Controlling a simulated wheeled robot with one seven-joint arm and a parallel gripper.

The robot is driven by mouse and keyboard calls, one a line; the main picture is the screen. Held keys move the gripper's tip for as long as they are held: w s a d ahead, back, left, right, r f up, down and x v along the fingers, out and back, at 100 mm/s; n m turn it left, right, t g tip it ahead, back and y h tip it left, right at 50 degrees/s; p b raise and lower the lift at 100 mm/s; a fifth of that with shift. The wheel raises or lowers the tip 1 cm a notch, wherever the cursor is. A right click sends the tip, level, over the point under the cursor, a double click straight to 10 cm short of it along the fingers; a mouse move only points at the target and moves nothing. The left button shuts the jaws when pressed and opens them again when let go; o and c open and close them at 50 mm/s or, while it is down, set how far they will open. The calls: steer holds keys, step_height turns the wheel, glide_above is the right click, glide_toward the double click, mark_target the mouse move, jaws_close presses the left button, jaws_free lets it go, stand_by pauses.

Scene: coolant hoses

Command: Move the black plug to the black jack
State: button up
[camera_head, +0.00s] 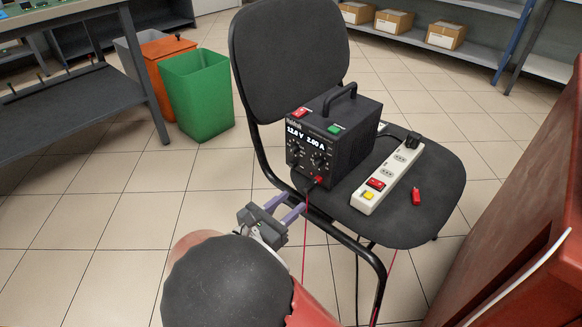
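I cannot tell whether that dark piece is the black plug or the black jack. My gripper (294,204) is at the seat's front left edge, just below the power supply's front. Its two purple fingers are apart, with nothing visible between them.
A white power strip (391,178) with a black plug (414,140) in its far end lies right of the supply. A red plug (416,197) lies on the chair seat (425,220). Red cabinet (530,230) at right; green bin (198,95) behind left.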

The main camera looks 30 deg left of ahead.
mark_target(305, 191)
steer(key=shift+x, duration=3.55)
steer(key=shift+p, duration=0.4)
jaws_close()
steer(key=shift+s, duration=0.15)
steer(key=shift+p+v, duration=0.7)
steer(key=shift+v, duration=2.2)
